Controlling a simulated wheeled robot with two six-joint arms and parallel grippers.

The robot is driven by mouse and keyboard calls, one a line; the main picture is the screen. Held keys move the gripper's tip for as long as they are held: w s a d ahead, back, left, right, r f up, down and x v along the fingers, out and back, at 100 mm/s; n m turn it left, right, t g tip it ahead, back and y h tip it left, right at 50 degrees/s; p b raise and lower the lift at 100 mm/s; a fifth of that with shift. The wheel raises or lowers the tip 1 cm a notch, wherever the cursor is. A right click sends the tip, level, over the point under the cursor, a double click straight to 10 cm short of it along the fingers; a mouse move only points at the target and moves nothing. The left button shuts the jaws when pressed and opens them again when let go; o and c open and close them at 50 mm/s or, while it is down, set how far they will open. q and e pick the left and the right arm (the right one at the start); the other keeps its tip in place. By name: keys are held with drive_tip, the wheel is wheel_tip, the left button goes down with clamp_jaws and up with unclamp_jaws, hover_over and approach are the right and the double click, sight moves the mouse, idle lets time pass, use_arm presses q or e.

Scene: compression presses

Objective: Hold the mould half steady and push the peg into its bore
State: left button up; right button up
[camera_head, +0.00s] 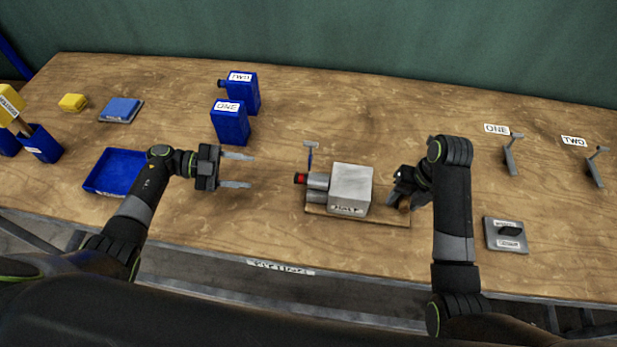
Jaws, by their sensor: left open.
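The mould half (350,185) is a grey block with a label on its front, on a thin wooden board (380,217) near the middle of the table. A silver peg (318,181) with a red end lies level at the block's left face, above a grey support; how deep it sits in the bore is hidden. My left gripper (251,171) is open and empty, its fingers pointing right toward the red end with a gap between. My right gripper (402,200) is just right of the block, beside a small brown piece; its fingers are largely hidden, and contact is unclear.
Blue containers ONE (231,127) and TWO (246,94) stand behind my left gripper. A blue tray (112,174) lies left. A grey plate (506,235) and two small levers (511,158) are right.

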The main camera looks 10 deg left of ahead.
wheel_tip(320, 180, up, 12)
drive_tip(key=d+p, duration=0.2)
drive_tip(key=p, duration=0.7)
drive_tip(key=s+d+f+m+t, duration=0.1)
drive_tip(key=s+d+f+m, duration=0.2)
drive_tip(key=s+m, duration=0.3)
drive_tip(key=s+d+f+m+t+h, duration=0.1)
drive_tip(key=s+d+f+m, duration=0.2)
drive_tip(key=m, duration=1)
drive_tip(key=s+d, duration=0.1)
drive_tip(key=s, duration=0.2)
drive_tip(key=shift+s+d+f+h+b, duration=0.25)
drive_tip(key=shift+f+h+b, duration=0.05)
drive_tip(key=shift+f, duration=0.1)
